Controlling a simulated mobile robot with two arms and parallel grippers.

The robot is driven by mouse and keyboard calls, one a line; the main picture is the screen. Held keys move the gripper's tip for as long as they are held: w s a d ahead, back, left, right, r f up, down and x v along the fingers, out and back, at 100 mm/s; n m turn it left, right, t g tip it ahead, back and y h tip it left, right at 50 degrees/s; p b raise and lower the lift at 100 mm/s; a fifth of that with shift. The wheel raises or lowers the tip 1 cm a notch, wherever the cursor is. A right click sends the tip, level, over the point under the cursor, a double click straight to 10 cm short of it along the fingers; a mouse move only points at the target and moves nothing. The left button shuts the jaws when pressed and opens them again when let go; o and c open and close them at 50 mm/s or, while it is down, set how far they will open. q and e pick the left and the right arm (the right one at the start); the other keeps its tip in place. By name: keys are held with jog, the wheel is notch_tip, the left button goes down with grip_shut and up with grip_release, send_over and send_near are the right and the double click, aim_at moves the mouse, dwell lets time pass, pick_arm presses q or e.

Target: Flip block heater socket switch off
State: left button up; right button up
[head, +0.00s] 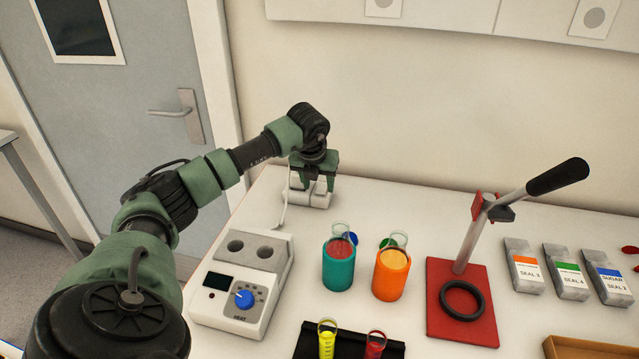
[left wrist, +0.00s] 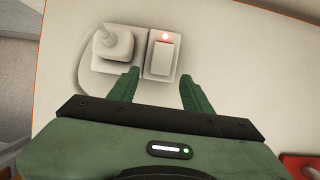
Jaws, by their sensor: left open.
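The block heater (head: 243,282) stands at the left of the table, with a blue dial and two wells. A cord runs from behind it to a white socket unit (head: 309,194) at the table's back left. In the left wrist view the socket unit (left wrist: 140,70) carries a plug (left wrist: 114,43) and a rocker switch (left wrist: 162,57) with a lit red light above it. My left gripper (head: 314,184) is over the socket unit; in the wrist view its open green fingers (left wrist: 158,80) lie just below the switch, one to each side. Contact cannot be told. My right gripper is not in view.
A teal cup (head: 338,268) and an orange cup (head: 390,276) with tubes stand mid-table. A black rack (head: 348,343) with yellow and red tubes is in front. A red-based press (head: 462,325) and several sachets (head: 568,272) are to the right. The wall is behind the table.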

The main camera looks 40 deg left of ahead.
aim_at(322, 188)
pick_arm(q)
jog(key=shift+x, duration=1.05)
jog(key=shift+w+f, duration=0.2)
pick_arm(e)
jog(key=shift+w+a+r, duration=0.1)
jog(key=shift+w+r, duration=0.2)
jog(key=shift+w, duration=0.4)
pick_arm(q)
jog(key=shift+c, duration=0.3)
